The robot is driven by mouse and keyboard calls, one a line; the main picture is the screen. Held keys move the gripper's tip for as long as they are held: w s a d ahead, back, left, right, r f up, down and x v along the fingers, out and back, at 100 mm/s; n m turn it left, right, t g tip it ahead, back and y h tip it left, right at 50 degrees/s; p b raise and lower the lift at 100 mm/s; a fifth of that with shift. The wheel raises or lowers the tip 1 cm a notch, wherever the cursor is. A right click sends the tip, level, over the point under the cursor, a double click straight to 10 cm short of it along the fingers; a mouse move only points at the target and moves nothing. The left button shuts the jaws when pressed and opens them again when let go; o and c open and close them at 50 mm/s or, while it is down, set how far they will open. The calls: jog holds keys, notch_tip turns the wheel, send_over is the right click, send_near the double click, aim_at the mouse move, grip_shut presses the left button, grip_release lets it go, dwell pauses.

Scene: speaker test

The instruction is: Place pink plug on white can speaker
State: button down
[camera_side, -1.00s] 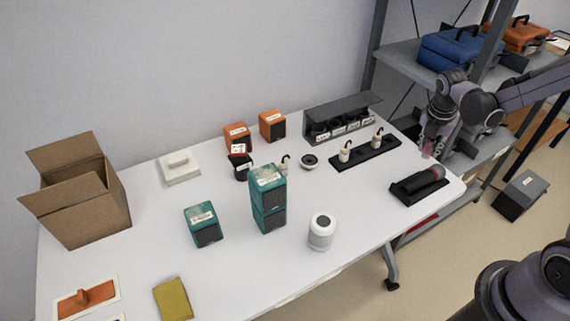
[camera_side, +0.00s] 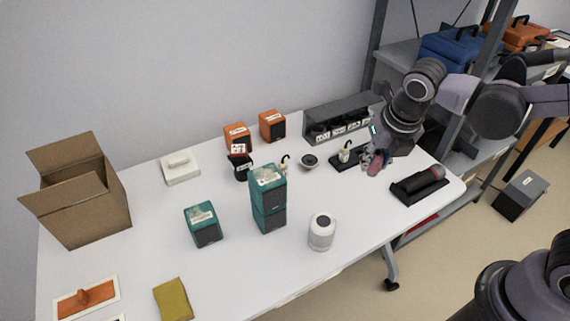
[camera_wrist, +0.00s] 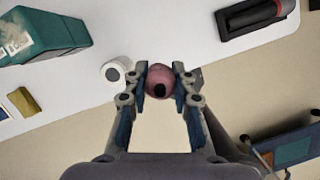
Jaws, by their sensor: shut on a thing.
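The white can speaker (camera_side: 321,232) stands upright on the table near its front edge, with a grey top. It also shows in the wrist view (camera_wrist: 115,71), just left of my gripper. My gripper (camera_side: 376,163) is above the right part of the table, behind and to the right of the speaker. In the wrist view my gripper (camera_wrist: 159,80) is shut on the pink plug (camera_wrist: 160,78), a rounded pink piece with a dark round spot. In the side view the pink plug (camera_side: 375,169) hangs below the fingers, apart from the speaker.
Two stacked teal speakers (camera_side: 268,198) stand left of the can. A black holder with a dark cylinder (camera_side: 420,184) lies at the table's right end. A black tray with a hooked white piece (camera_side: 345,153) lies behind. Table around the can is clear.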

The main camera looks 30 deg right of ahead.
jog(key=a+f, duration=0.2)
jog(key=a, duration=0.1)
jog(key=a+f, duration=0.2)
jog(key=a, duration=0.2)
jog(key=w+a+f, duration=0.1)
jog(key=a+f, duration=0.1)
jog(key=a, duration=0.1)
jog(key=shift+a+f, duration=0.2)
jog(key=shift+a, duration=0.1)
jog(key=shift+f, duration=2.05)
jog(key=shift+f, duration=0.15)
jog(key=c, duration=1.1)
grip_release()
